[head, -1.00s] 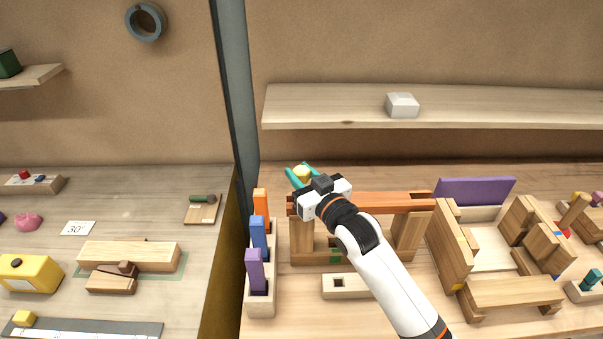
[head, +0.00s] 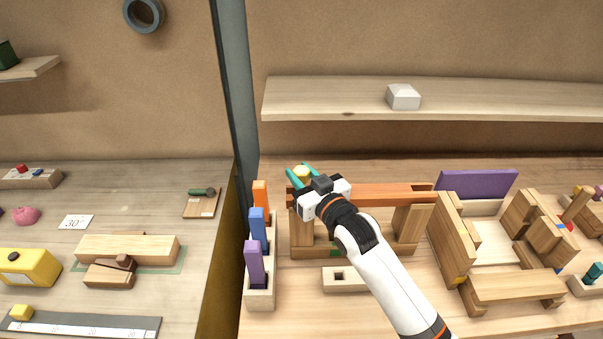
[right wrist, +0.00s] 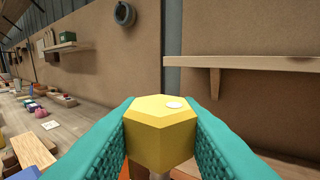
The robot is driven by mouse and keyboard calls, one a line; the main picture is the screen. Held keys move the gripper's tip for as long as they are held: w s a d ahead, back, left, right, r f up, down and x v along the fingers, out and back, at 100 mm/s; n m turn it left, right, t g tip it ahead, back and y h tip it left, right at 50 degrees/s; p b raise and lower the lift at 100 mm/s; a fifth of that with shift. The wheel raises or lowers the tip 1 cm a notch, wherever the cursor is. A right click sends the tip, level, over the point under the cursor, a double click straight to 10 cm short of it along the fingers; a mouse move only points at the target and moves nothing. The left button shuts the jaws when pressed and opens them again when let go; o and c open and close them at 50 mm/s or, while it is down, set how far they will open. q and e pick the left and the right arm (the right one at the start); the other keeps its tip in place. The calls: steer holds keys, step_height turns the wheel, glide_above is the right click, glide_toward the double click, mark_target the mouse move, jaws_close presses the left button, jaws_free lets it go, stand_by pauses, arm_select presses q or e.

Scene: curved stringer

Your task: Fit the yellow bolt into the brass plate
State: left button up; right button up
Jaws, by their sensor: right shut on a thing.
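The yellow bolt (head: 302,170) has a hexagonal head with a small white spot on top, seen close up in the right wrist view (right wrist: 160,133). My right gripper (head: 303,173) is shut on the bolt head, with one teal finger on each side. The bolt is upright, near the left end of an orange bar (head: 395,193). Its lower part is mostly hidden by the head and fingers, so I cannot tell whether it touches anything below. I cannot make out the brass plate in either view. My left gripper is not in view.
The orange bar lies across wooden supports (head: 408,230). A rack (head: 260,292) with orange, blue and purple pegs stands to the left. A wooden block with a square hole (head: 340,280) lies in front. A wooden assembly (head: 515,287) with a purple panel (head: 477,184) stands to the right.

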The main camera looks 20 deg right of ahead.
steer(key=shift+f+b, duration=0.7)
steer(key=shift+f, duration=0.5)
steer(key=o, duration=1.2)
steer(key=shift+r, duration=0.1)
steer(key=shift+s, duration=0.15)
steer(key=b+v, duration=0.3)
steer(key=v, duration=0.8)
steer(key=shift+s+d, duration=0.1)
steer(key=shift+s, duration=0.25)
